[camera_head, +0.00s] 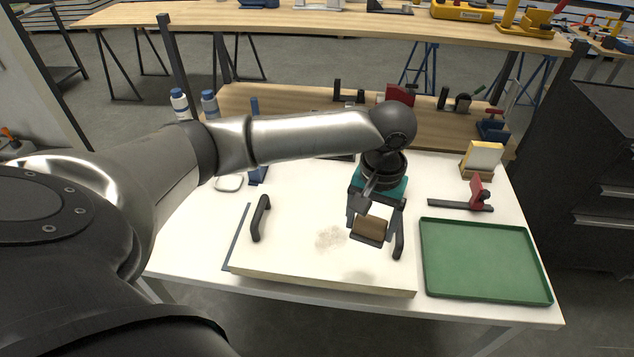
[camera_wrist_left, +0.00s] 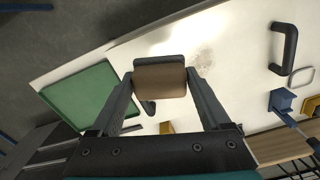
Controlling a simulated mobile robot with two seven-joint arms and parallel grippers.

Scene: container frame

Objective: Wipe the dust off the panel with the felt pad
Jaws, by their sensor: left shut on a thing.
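The panel (camera_head: 300,265) is a pale, thick board with a dark handle (camera_head: 261,217) near its left end and another (camera_head: 398,232) near its right end. A brownish dust patch (camera_head: 331,238) lies near its middle; it also shows in the left wrist view (camera_wrist_left: 203,60). My left gripper (camera_head: 370,226) is shut on the felt pad (camera_head: 369,229), a brown block with a dark edge. The pad is over the right part of the panel, to the right of the dust. In the left wrist view the pad (camera_wrist_left: 160,79) sits between the fingertips. I cannot tell whether it touches the panel. My right gripper is not in view.
A green tray (camera_head: 485,260) lies on the white table right of the panel. A red and black clamp (camera_head: 476,193) and a yellow and white block (camera_head: 482,158) stand behind it. Bottles (camera_head: 180,104) and several tools stand at the back.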

